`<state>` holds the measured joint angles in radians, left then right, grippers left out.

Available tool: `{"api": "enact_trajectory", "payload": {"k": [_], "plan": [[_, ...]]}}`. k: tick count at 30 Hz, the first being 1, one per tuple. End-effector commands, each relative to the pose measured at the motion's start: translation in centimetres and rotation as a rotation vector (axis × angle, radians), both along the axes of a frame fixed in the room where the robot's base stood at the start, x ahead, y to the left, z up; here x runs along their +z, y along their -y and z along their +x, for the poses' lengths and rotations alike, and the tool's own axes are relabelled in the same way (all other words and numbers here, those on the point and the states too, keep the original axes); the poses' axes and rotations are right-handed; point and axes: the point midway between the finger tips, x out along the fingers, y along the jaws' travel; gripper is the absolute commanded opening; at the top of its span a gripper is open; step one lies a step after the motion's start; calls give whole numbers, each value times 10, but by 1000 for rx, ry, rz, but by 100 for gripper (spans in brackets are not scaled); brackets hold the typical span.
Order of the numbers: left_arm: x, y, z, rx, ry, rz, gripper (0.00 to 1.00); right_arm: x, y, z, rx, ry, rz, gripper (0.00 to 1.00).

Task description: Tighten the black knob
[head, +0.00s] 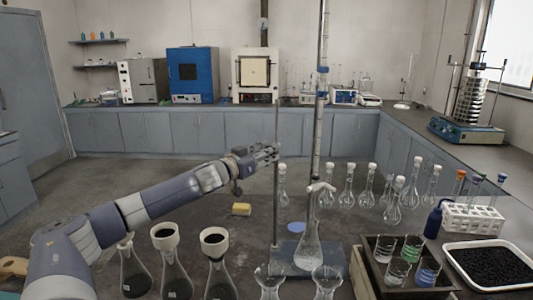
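The sieve shaker stands on the right-hand counter, with a stack of round metal sieves (470,101) on a blue base (465,130). Thin upright rods flank the stack, and a dark clamp bar (478,67) crosses near its top. Small dark knob-like parts show by the rods there, too small to tell whether any is tight or loose. My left gripper (272,153) reaches in from the left over the front bench, far from the shaker. Its fingers look apart and hold nothing visible. My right gripper is not in view.
Open floor lies between bench and back cabinets.

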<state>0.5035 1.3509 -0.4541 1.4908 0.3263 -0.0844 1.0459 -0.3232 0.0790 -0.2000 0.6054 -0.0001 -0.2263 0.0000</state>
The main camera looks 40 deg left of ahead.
Motion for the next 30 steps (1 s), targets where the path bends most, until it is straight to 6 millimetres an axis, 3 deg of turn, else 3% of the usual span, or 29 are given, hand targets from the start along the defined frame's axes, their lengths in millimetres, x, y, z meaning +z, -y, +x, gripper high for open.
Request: {"api": "enact_trajectory", "payload": {"k": [7,11,24,30], "plan": [[-1,0,0,2,-3,15,6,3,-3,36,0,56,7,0],[-1,-1,0,2,-5,53,6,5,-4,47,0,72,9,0],[-1,-1,0,3,-26,392,6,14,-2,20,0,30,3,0],[0,-1,0,5,-36,583,6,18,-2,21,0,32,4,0]]}}
